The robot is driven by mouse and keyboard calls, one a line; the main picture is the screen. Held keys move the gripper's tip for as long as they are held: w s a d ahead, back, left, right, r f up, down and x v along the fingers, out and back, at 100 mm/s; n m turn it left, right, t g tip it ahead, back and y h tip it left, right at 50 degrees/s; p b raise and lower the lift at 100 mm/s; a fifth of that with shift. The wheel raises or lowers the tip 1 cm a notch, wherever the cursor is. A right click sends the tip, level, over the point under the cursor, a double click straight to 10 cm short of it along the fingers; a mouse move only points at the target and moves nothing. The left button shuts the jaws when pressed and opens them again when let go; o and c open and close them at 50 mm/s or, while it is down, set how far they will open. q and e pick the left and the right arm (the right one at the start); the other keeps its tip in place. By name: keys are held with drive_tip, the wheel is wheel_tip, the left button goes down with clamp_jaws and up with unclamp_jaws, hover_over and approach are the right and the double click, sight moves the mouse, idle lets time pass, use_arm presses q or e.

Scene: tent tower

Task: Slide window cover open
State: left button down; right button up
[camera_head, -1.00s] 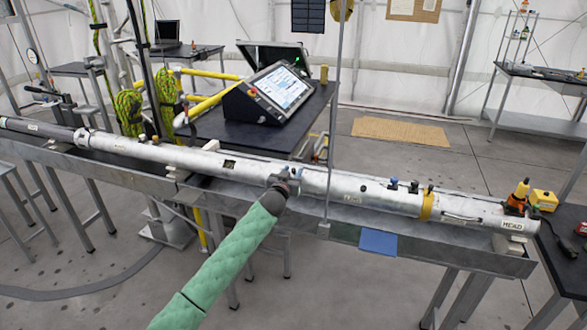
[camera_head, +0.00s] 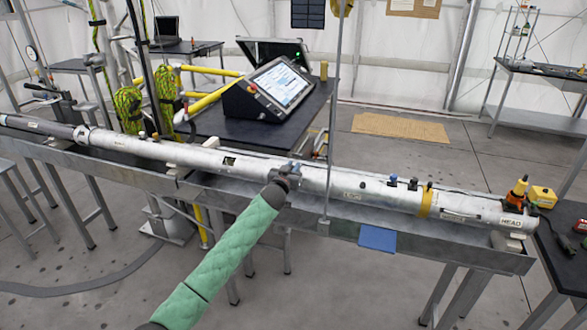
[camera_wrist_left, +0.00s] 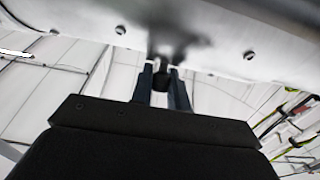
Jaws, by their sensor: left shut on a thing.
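A long silver tube (camera_head: 330,182) lies across the metal trough, with a small rectangular window opening (camera_head: 229,161) in its side. My left arm reaches in from the bottom, and its gripper (camera_head: 288,178) is at the tube's near side, to the right of the opening. In the left wrist view, the two fingers (camera_wrist_left: 161,88) are closed around a small dark knob (camera_wrist_left: 160,82) below the tube's curved surface (camera_wrist_left: 215,28). The edges of the window cover cannot be made out. My right gripper is not in view.
A metal trough (camera_head: 340,233) on legs supports the tube. A thin vertical rod (camera_head: 331,130) stands just right of my gripper. A blue pad (camera_head: 377,238) hangs on the trough's front. A console with a screen (camera_head: 270,92) sits on a black table behind the tube.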

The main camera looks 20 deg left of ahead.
sight(262, 170)
use_arm(q)
drive_tip(key=a, duration=1.1)
drive_tip(key=shift+w+a, duration=0.2)
drive_tip(key=shift+a, duration=0.4)
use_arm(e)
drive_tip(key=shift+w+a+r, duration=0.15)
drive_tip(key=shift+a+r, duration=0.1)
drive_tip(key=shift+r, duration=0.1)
use_arm(q)
drive_tip(key=c, duration=1.4)
unclamp_jaws()
drive_tip(key=shift+o, duration=0.2)
drive_tip(key=shift+s, duration=0.1)
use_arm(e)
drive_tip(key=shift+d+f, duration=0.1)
